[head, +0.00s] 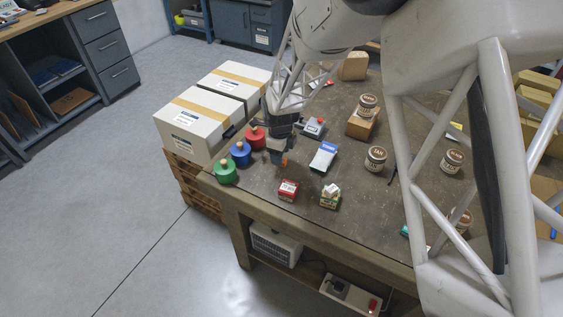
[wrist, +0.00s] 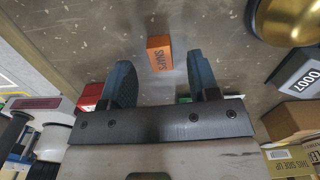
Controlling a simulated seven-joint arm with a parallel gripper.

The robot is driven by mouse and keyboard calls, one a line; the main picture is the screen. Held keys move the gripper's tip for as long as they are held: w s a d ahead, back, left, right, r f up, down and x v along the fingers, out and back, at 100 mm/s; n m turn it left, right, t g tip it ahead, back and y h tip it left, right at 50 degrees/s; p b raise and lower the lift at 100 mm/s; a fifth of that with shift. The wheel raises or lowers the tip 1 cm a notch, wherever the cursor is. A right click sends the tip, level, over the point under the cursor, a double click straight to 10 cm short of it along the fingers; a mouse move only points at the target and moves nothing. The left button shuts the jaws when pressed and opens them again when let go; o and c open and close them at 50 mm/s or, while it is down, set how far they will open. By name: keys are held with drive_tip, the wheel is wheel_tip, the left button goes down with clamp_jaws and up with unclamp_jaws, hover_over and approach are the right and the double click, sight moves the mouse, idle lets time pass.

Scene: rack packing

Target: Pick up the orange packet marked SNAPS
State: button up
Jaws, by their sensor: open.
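The orange packet marked SNAPS (wrist: 159,56) lies on the brown table, seen in the wrist view beyond and between my fingertips. In the head view only a small orange patch of the packet (head: 284,161) shows just below my gripper. My gripper (head: 278,156) is over the table's left part and points down. In the wrist view its two blue fingers (wrist: 166,70) are apart with nothing held between them. The packet looks clear of both fingers; the exact height above it cannot be told.
Red (head: 256,139), blue (head: 240,153) and green (head: 225,171) containers stand left of my gripper. A red box (head: 288,190) and a tissue-like box (head: 331,197) stand in front. A blue-white box (head: 323,157) and brown-lidded jars (head: 375,158) are to the right. White cartons (head: 199,129) stand beyond the table's left edge.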

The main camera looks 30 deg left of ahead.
drive_tip(key=shift+f, duration=1.35)
drive_tip(key=c, duration=1)
drive_tip(key=shift+r, duration=0.1)
wheel_tip(320, 180, up, 10)
